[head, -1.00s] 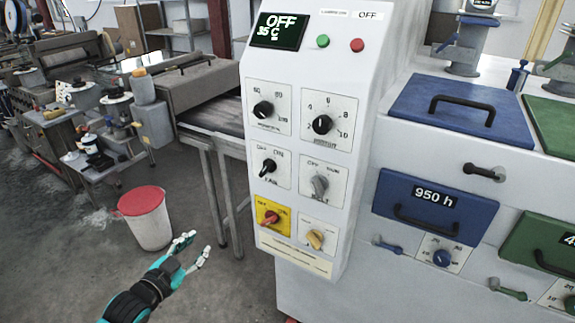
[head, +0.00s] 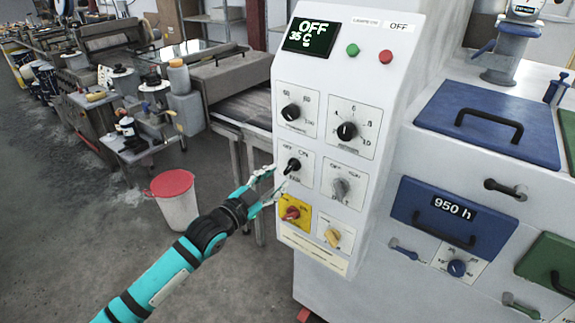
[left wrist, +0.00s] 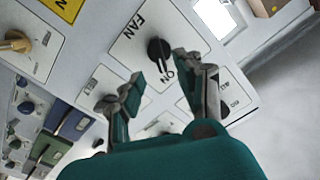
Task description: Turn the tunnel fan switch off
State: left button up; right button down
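The fan switch is a black rotary knob (head: 293,165) on the white control panel (head: 330,225), on a plate marked OFF and ON. In the left wrist view the knob (left wrist: 159,50) sits beside the word FAN, with one end close to the ON label. My left gripper (head: 270,182) is just left of and slightly below the knob in the head view. In the left wrist view its two fingers (left wrist: 160,82) are spread apart with nothing between them; the knob shows just beyond the gap. I cannot tell whether a finger touches it. My right gripper is out of view.
Close by are a grey knob (head: 340,188), a red knob on a yellow plate (head: 291,213) and a yellow knob (head: 333,236). The display (head: 311,37) reads OFF and 35 C. A red-lidded bin (head: 176,205) stands on the floor at left.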

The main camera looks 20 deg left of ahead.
aim_at(288, 170)
pick_arm(q)
jog(key=p+x, duration=0.1)
jog(key=x, duration=0.4)
jog(key=shift+w+d, duration=0.1)
jog(key=shift+w, duration=0.3)
jog(key=shift+c, duration=0.3)
grip_shut()
